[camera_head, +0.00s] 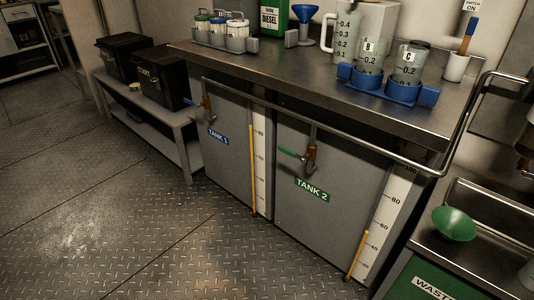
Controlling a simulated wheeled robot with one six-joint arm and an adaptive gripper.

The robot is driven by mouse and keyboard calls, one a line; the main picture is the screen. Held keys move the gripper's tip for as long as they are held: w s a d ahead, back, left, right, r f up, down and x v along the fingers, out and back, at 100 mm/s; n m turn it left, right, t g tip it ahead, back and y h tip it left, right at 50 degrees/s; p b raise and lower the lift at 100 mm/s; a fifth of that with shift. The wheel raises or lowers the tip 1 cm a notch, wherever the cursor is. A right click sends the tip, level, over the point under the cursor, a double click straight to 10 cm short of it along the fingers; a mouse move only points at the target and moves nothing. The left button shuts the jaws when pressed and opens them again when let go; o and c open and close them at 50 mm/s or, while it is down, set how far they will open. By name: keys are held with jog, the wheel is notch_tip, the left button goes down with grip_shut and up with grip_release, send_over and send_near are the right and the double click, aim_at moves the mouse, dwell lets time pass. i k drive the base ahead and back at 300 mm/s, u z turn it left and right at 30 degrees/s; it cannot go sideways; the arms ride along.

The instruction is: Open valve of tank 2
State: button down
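Tank 2 (345,185) is the right-hand grey cabinet front under the steel worktop, with a green "TANK 2" label (312,190). Above the label sits its brownish valve (312,158), with a green lever handle (289,153) sticking out to the left. The handle looks nearly level, tilted slightly down to the right. Tank 1 (228,135), to the left, has a blue label and a similar valve with a blue handle (205,103). My gripper is not in view.
A metal rail (340,138) runs along the worktop edge above the valves. Blue holders with beakers (385,85) stand on the worktop. A sink with a green funnel (454,223) is at right. A low bench with black boxes (160,80) is at left. Floor in front is clear.

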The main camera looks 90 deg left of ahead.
aim_at(285, 150)
jog(key=u, duration=1.75)
jog(key=i, duration=0.3)
jog(key=u, duration=1.45)
jog(key=k, duration=1.15)
jog(key=z, duration=0.7)
jog(key=i, duration=1.25)
jog(key=u, duration=0.45)
